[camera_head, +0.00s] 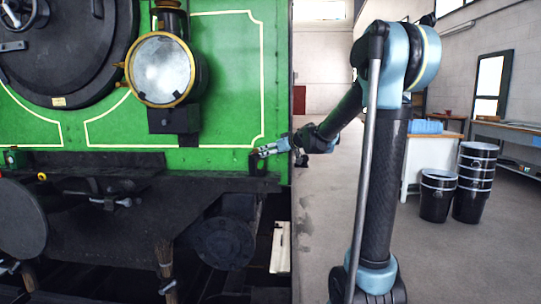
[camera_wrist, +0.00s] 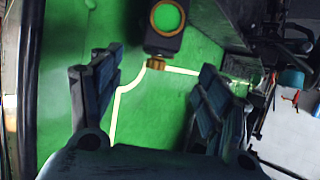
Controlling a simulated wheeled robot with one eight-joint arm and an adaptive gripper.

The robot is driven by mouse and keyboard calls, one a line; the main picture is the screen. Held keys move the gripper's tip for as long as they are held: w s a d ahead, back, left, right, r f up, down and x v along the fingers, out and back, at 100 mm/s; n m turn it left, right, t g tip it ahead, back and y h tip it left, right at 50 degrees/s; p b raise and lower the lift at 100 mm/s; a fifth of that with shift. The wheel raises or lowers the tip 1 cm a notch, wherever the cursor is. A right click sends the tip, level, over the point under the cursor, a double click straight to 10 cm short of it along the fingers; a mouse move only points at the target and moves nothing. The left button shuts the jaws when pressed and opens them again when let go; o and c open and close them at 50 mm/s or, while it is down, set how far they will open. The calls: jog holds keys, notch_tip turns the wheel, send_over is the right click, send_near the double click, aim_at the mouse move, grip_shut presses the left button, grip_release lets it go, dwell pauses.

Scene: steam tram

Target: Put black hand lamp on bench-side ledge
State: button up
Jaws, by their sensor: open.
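A small black object, which looks like the hand lamp (camera_head: 257,165), stands on the ledge at the right end of the green tram front. In the wrist view the lamp (camera_wrist: 165,42) is a black body with a brass ring around a green round opening and a brass knob. My gripper (camera_head: 266,151) is at the lamp's upper right in the head view; contact cannot be told. In the wrist view my gripper (camera_wrist: 153,92) has its fingers wide apart, with the lamp ahead near the top edge. The bench-side ledge cannot be identified for certain.
A large brass-rimmed headlamp (camera_head: 160,70) sticks out from the tram left of my gripper. Black buckets (camera_head: 473,185) stand on the right. Behind are a table with a blue tray (camera_head: 425,127) and a long bench (camera_head: 512,130). The floor between is open.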

jog(key=shift+v, duration=0.8)
jog(key=s+d+f+m+g+h, duration=0.2)
jog(key=s+d+f, duration=0.5)
jog(key=s, duration=0.8)
jog(key=s+d+f+m+g+h, duration=0.3)
jog(key=s+d+f, duration=0.4)
jog(key=s+f, duration=0.3)
jog(key=s+d+f+m+g+h, duration=0.2)
jog(key=s+d+f, duration=0.6)
jog(key=s, duration=1.1)
jog(key=shift+s+f+m+g+h, duration=0.15)
jog(key=shift+s+m+g+h, duration=0.2)
jog(key=shift+m+h, duration=0.55)
jog(key=shift+w+a, duration=0.1)
